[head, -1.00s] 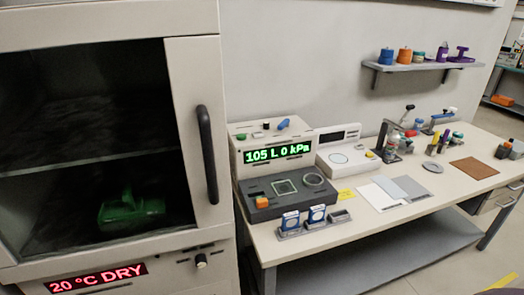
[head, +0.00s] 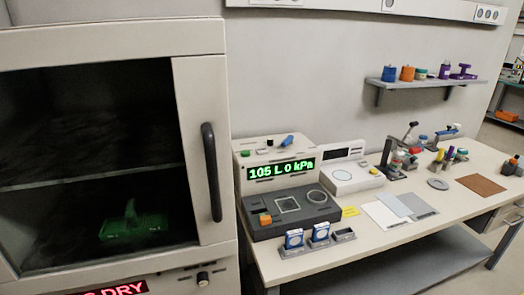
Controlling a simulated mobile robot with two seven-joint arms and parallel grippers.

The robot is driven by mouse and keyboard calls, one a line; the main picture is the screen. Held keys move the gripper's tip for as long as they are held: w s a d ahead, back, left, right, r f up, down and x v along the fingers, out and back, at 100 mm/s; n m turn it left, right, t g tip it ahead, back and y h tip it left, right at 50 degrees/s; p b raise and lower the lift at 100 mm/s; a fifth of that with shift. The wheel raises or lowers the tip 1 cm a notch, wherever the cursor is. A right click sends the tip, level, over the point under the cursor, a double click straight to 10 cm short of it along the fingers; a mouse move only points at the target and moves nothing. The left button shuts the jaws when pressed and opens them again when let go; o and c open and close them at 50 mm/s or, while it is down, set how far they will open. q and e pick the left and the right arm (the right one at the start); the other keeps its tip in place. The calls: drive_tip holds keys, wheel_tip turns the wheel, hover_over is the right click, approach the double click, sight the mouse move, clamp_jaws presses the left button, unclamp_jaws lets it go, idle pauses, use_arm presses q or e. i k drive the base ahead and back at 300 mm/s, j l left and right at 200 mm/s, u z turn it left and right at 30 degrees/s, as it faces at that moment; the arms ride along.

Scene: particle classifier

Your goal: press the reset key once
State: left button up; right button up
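No key with a readable "reset" label shows, so I cannot tell which control is the reset key. A pump box with a green "105 L 0 kPa" display (head: 281,169) stands on the bench; its top carries a green button (head: 245,153), a dark knob (head: 268,143) and a blue lever (head: 288,140). In front of it is a dark grey panel (head: 265,231) with an orange block (head: 265,219), a square plate and a ring. A white balance-like device (head: 343,185) with a small yellow key (head: 374,171) stands to its right. Neither gripper is in view.
A cabinet (head: 200,75) with a dark handle (head: 211,170) fills the left; a green object (head: 134,226) is inside. The bench (head: 400,250) holds blue-white cases (head: 294,239), sheets, a stand and a brown mat (head: 481,185). A wall shelf (head: 430,82) holds several small items.

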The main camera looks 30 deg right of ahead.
sight(261, 151)
drive_tip(key=i+l, duration=0.1)
drive_tip(key=l, duration=0.7)
drive_tip(key=i+l, duration=0.15)
drive_tip(key=l, duration=0.25)
